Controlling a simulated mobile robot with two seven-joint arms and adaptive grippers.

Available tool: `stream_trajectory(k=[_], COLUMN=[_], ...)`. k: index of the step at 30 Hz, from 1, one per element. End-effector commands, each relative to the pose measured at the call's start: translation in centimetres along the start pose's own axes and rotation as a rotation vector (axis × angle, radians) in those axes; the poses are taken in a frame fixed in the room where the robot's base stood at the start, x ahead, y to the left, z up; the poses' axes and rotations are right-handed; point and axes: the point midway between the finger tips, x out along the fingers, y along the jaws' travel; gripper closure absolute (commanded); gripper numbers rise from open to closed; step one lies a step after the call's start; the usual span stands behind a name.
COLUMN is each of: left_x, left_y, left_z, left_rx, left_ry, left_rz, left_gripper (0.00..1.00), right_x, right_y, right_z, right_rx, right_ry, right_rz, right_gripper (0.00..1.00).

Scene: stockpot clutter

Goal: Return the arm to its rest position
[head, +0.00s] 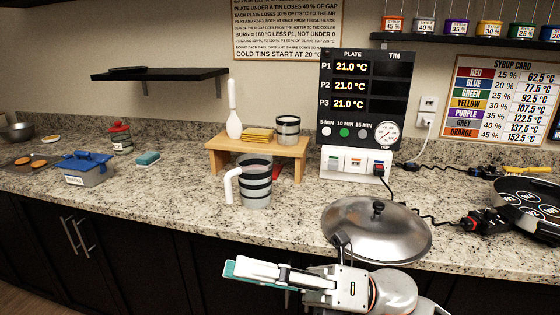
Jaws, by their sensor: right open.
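My right gripper (252,271) is in the head view at the bottom centre, in front of the counter's front edge. Its pale finger with a teal pad points left. The jaws are open, and I see nothing held between them. The right arm (392,292) comes in from the bottom right. The gripper is in front of a domed metal lid (375,235) with a black knob; I cannot tell the exact gap. My left gripper is not in view.
A striped jug (256,185) stands on the granite counter (185,195) before a small wooden stand (262,147). A display panel (365,97) stands behind. A black round appliance (530,205) with cords is at right. A blue box (82,168) is at left.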

Motion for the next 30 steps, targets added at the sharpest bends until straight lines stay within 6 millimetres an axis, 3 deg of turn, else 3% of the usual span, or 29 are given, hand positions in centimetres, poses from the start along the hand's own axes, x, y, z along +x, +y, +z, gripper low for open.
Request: stream_trajectory(k=[5,7,10,13,17,21,27,30], left_x=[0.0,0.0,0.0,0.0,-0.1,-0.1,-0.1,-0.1], left_y=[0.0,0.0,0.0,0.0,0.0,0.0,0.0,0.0], left_z=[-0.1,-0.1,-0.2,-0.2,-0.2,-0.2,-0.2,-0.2], left_rx=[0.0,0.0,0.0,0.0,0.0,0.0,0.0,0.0], left_ry=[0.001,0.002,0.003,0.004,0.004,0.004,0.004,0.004], left_rz=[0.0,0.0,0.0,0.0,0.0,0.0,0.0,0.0], left_gripper=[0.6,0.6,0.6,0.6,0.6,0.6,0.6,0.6], right_x=[-4.2,-6.8,-11.3,-16.5,-23.1,-29.6,-36.7,-38.9], right_y=[-4.7,-7.0,-10.7,-14.5,-18.5,-21.4,-22.8,-22.6], right_z=[2.8,3.2,2.7,0.6,-3.9,-10.6,-21.1,-25.1], right_rx=[0.336,0.468,0.66,0.852,1.077,1.285,1.518,1.59], right_ry=[-0.379,-0.526,-0.738,-0.953,-1.214,-1.47,-1.791,-1.903], right_rz=[-0.039,-0.058,-0.087,-0.119,-0.157,-0.195,-0.243,-0.26], right_gripper=[0.58,0.58,0.58,0.58,0.58,0.58,0.58,0.58])
